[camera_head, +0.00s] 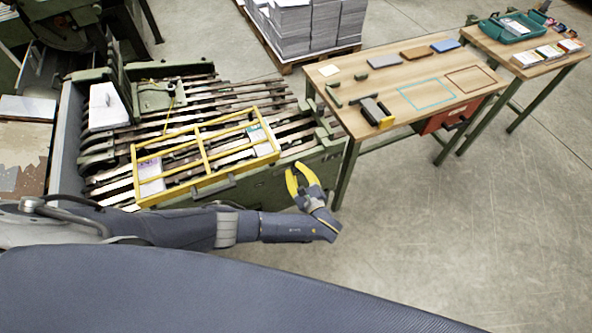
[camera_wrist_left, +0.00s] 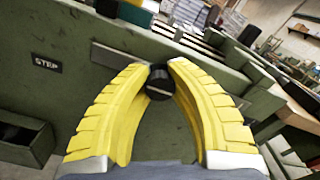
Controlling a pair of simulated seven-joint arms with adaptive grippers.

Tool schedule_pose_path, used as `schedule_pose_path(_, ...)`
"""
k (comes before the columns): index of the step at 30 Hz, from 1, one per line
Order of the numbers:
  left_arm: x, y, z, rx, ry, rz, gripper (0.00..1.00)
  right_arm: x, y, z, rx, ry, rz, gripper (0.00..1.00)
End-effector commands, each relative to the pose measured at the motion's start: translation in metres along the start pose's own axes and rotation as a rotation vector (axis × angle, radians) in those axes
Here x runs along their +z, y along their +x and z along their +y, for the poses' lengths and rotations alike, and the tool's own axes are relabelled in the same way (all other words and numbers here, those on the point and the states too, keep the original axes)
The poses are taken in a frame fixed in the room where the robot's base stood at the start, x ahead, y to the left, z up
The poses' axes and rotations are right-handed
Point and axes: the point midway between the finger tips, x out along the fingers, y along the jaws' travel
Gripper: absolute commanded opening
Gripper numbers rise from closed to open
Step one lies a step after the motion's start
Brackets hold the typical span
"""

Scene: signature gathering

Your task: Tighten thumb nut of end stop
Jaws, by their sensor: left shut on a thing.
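My left gripper (camera_head: 296,170) has yellow curved fingers and is at the near right corner of the green machine. In the left wrist view the gripper (camera_wrist_left: 160,75) is shut on a small black round knob, the thumb nut (camera_wrist_left: 160,84), which sits between the fingertips in front of a green metal panel. The fingers bow apart behind the tips. The end stop itself I cannot make out; the fingers and the nut cover part of that spot. In the head view the nut is too small to tell. My right gripper is not in view.
A yellow guard frame (camera_head: 207,155) lies over the machine's slatted bed (camera_head: 190,115). In the left wrist view a STEP label (camera_wrist_left: 46,63) and an open box (camera_wrist_left: 22,138) are on the left. A wooden table (camera_head: 390,72) stands right of the machine. Floor in front is clear.

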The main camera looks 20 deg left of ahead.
Motion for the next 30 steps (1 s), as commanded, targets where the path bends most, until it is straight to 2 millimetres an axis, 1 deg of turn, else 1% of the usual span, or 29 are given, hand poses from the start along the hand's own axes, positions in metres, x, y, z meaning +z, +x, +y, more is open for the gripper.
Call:
schedule_pose_path(9,-0.0009,-0.0013,0.0004,0.0,0.006,0.003,0.0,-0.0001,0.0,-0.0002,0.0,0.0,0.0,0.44)
schedule_pose_path(10,-0.0009,-0.0014,0.0004,0.0,0.006,0.003,0.21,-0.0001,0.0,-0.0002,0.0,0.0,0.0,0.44)
schedule_pose_path(18,-0.0004,-0.0007,0.0003,0.0,0.005,0.001,0.52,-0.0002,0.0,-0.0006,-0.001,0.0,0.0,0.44)
schedule_pose_path(26,-0.0004,-0.0013,0.0003,0.0,0.005,0.001,0.52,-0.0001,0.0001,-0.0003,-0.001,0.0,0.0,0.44)
schedule_pose_path(30,-0.0011,-0.0104,0.0008,0.001,0.005,0.004,0.52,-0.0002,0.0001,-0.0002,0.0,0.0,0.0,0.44)
